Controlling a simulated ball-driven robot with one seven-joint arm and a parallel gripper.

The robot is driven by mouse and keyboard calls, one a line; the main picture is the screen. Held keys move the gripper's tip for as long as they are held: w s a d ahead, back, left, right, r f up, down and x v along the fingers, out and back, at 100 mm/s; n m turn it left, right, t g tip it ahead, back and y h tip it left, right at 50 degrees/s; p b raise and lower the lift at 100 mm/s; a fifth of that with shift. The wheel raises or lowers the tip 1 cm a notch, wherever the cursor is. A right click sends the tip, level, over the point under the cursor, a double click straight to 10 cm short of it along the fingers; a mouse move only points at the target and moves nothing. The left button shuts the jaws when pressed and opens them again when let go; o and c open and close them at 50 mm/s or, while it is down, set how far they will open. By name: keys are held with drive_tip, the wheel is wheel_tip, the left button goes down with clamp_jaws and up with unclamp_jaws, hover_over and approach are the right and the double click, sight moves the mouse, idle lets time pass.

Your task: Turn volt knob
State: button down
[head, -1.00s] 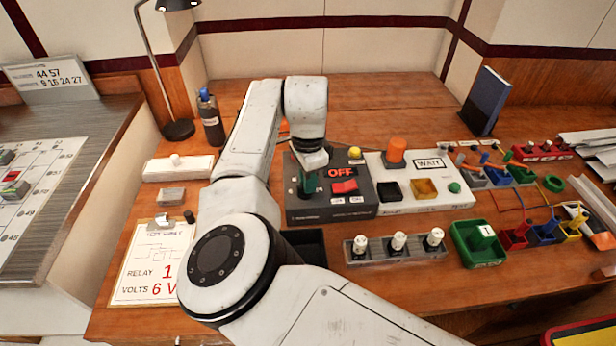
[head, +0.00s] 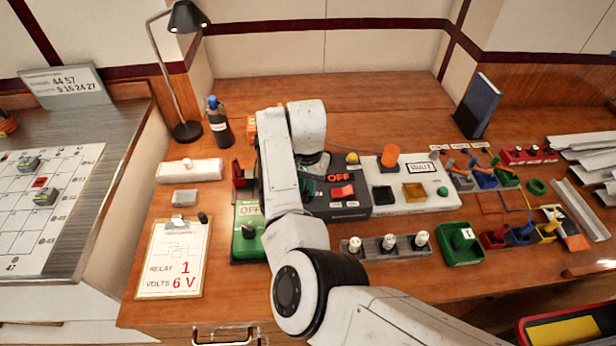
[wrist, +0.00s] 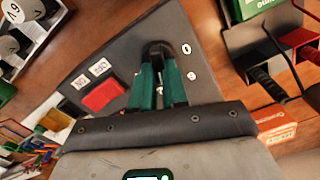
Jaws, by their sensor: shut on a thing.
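The dark grey volt panel (head: 352,207) stands on the bench, with a lit red OFF display and a red rocker switch (head: 342,191). My gripper (head: 307,186) is at the panel's left side, and my arm hides the knob in the head view. In the wrist view my gripper's green fingers (wrist: 160,75) are shut on a black knob (wrist: 157,48) on the panel face. Printed marks, one like a 0, sit beside the knob. The red switch (wrist: 103,95) is left of the fingers. The knob's exact pointing is unclear.
A clipboard (head: 175,240) reads RELAY 1, VOLTS 6 V. A green box (head: 246,243) marked OFF is left of my arm. A white panel (head: 415,197) with an orange dome adjoins on the right.

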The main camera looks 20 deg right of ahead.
drive_tip(key=n+p, duration=0.3)
drive_tip(key=n, duration=0.1)
drive_tip(key=shift+r+n, duration=0.15)
drive_tip(key=shift+n, duration=0.15)
drive_tip(key=shift+w+a+n+p, duration=0.15)
drive_tip(key=shift+n+p, duration=0.4)
drive_tip(key=shift+n, duration=0.6)
drive_tip(key=shift+a+n+p, duration=0.1)
drive_tip(key=shift+n+p, duration=0.4)
drive_tip(key=shift+n, duration=0.65)
drive_tip(key=c, duration=1.1)
unclamp_jaws()
drive_tip(key=shift+c, duration=0.2)
wheel_tip(320, 180, up, 11)
drive_tip(key=shift+f+b, duration=0.2)
drive_tip(key=shift+b, duration=0.1)
